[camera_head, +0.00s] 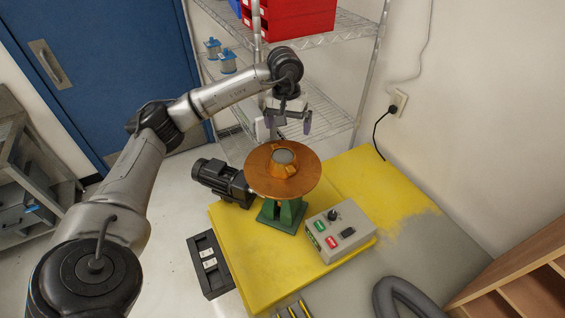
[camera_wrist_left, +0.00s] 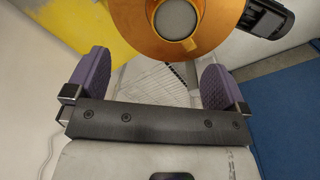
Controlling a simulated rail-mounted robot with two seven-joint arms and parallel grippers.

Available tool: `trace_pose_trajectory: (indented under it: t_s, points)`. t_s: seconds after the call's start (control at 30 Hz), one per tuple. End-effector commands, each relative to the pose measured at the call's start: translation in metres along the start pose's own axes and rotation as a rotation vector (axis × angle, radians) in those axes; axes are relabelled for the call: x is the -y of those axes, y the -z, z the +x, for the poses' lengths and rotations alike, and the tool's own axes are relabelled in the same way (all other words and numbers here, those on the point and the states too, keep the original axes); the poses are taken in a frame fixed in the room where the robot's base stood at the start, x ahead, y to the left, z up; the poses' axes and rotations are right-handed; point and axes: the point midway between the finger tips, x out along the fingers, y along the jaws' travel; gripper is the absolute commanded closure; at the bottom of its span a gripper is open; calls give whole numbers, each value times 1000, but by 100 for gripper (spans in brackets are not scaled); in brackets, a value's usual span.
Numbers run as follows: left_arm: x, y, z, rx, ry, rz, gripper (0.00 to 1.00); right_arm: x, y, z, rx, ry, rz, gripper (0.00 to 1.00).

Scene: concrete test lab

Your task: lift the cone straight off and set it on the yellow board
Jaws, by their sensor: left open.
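The orange cone (camera_head: 285,163), with a round grey top, stands on a round brown disc (camera_head: 257,182) on a green stand (camera_head: 283,214). The yellow board (camera_head: 255,262) lies below and around the stand. My left gripper (camera_head: 290,124) is open and empty, behind and above the disc, apart from the cone. In the left wrist view the cone (camera_wrist_left: 190,42) shows at the top, beyond the spread purple fingertips (camera_wrist_left: 157,78). The cone's lower end and how it sits on the disc cannot be told. My right gripper is not in view.
A grey control box (camera_head: 341,230) with buttons stands right of the stand. A black motor (camera_head: 222,182) is at its left, and a black tray (camera_head: 209,264) lies at the board's left edge. A wire shelf (camera_head: 325,118) stands behind the gripper. The board's front left part is clear.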

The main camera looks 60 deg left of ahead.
Motion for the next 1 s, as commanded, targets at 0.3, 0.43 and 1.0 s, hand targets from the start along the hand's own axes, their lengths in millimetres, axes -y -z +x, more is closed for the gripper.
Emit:
trace_pose_trajectory:
  t_s: [0.3, 0.43, 1.0]
  points:
    - [23, 5, 26, -3, 73, 4, 0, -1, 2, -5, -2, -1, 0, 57]
    - [24, 5, 48, -4, 71, 4, 0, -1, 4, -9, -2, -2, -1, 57]
    - [25, 6, 96, -2, 68, 4, 0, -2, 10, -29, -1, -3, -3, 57]
